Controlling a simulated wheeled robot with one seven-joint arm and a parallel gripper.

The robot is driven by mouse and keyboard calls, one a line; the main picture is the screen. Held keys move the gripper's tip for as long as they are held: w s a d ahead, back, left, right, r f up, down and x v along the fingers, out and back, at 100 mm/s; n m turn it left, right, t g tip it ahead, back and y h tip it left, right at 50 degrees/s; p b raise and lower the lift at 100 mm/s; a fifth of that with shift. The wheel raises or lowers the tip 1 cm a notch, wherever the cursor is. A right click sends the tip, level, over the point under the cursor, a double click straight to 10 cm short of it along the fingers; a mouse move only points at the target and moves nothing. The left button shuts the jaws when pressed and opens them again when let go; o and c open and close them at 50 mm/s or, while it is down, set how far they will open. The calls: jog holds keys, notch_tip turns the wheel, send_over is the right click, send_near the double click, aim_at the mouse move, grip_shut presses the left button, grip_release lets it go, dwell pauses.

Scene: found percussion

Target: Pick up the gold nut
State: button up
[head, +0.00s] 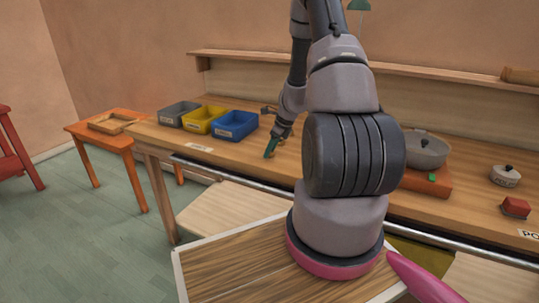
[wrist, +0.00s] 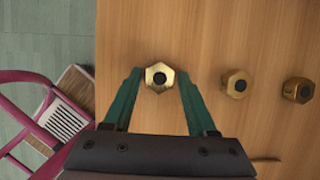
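A shiny gold hex nut (wrist: 160,77) with a dark hole lies on the wooden workbench in the wrist view. The two teal fingers of my gripper (wrist: 159,80) stand on either side of it, with a narrow gap showing at each side. The gripper looks open. Two more nuts lie in a row to the right: a brass-coloured one (wrist: 237,83) and a darker bronze one (wrist: 298,90). In the head view my gripper (head: 270,152) points down at the bench top, left of centre; the nuts are too small or hidden to make out there.
Grey (head: 179,113), yellow (head: 203,119) and blue (head: 236,125) bins stand on the workbench (head: 190,148), left of my gripper. A grey lidded pot (head: 427,150), a small pot (head: 505,175) and a red block (head: 515,207) are at the right. An orange table (head: 100,139) stands far left.

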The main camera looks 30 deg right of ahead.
grip_shut()
jog(key=shift+r, duration=0.1)
